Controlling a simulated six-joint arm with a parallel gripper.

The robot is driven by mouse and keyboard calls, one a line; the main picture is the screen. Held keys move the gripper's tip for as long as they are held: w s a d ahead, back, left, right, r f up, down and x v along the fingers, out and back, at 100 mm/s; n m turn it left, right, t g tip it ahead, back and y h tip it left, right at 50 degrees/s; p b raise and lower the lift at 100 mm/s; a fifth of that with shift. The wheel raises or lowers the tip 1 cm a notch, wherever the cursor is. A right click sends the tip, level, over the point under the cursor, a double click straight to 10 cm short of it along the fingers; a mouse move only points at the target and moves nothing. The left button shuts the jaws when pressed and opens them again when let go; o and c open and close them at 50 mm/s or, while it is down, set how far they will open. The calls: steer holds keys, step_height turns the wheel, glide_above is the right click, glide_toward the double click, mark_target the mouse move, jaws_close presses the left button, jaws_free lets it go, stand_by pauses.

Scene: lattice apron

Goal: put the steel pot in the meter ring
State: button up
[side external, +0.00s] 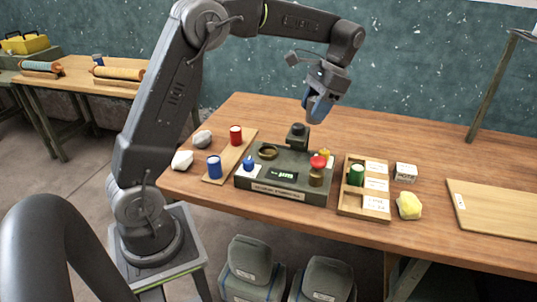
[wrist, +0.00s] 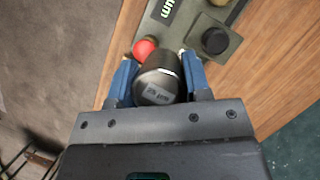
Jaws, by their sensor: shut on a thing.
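My gripper (wrist: 157,82) is shut on the steel pot (wrist: 160,76), a dark, rounded can with small lettering, held between the two blue fingers in the wrist view. In the side external view my gripper (side external: 318,108) is in the air above the back right of the grey meter (side external: 262,187).
A black post (side external: 297,137) and a red-topped knob (side external: 319,163) stand on the meter near my gripper. A board with red (side external: 236,135) and blue (side external: 213,167) cans lies left. A compartment tray (side external: 362,207) with a green can (side external: 356,174) stands right, beside a yellow lump (side external: 409,206).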

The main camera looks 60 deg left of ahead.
steer(key=s+a+n+h, duration=0.3)
steer(key=s+a+n, duration=0.7)
steer(key=s+a, duration=0.75)
glide_above(268, 154)
steer(key=shift+t, duration=0.4)
steer(key=f, duration=1.2)
steer(key=shift+s+a, duration=0.15)
steer(key=shift+s, duration=0.05)
steer(key=shift+w+f, duration=0.2)
steer(key=shift+f, duration=1.85)
steer(key=shift+f, duration=0.3)
